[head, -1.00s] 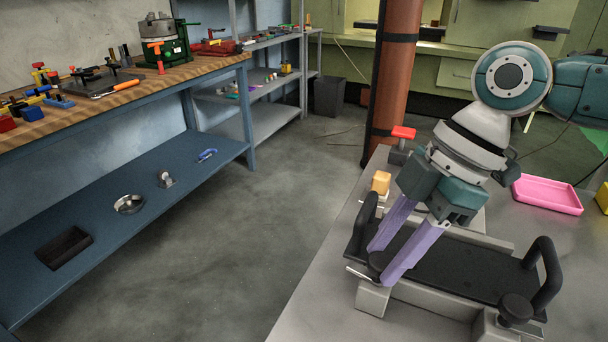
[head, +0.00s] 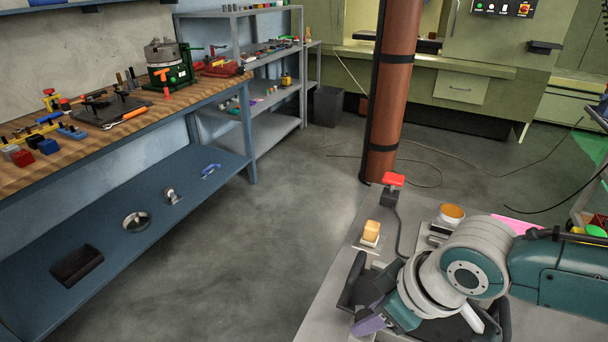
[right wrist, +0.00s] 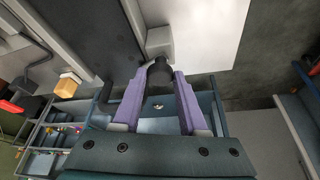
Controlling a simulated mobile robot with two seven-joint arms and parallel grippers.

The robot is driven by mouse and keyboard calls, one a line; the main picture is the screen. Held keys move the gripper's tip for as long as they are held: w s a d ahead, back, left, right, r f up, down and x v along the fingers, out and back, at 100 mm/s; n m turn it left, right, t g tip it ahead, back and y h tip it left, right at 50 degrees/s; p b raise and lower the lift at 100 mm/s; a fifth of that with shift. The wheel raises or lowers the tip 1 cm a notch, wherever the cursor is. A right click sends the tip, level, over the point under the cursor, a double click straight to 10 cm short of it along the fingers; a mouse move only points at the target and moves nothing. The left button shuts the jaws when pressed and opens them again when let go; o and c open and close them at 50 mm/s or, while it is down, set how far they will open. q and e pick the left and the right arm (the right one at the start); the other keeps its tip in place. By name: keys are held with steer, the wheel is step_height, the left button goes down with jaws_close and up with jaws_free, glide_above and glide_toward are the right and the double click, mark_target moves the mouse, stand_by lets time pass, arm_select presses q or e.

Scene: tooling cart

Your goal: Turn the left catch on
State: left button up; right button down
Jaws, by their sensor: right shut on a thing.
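The left catch is a small black knob (right wrist: 160,70) at the end of a black plate (right wrist: 80,35) with a grey base (right wrist: 158,40). My right gripper (right wrist: 160,78) is shut on the knob, with one purple finger on each side of it. In the head view my right gripper (head: 368,324) is low at the plate's left end. My wrist and forearm cover the knob and most of the plate there, so how far the catch is turned cannot be told. My left gripper is not in view.
A black handle (head: 351,280) rises beside the gripper. A yellow block (head: 371,230), a red-topped device (head: 393,181) and an orange-topped round container (head: 452,212) stand behind on the grey top. A pink tray (head: 517,224) is partly hidden by my arm. Open floor lies left.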

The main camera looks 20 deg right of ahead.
steer(key=m+p, duration=0.1)
steer(key=m+h, duration=0.1)
steer(key=shift+a+r+m+p, duration=0.2)
steer(key=shift+m+p, duration=0.1)
steer(key=shift+p, duration=0.05)
steer(key=shift+f+m+h+p, duration=0.15)
steer(key=shift+m+h+p, duration=0.4)
steer(key=shift+m, duration=0.95)
steer(key=shift+c, duration=2.3)
jaws_free()
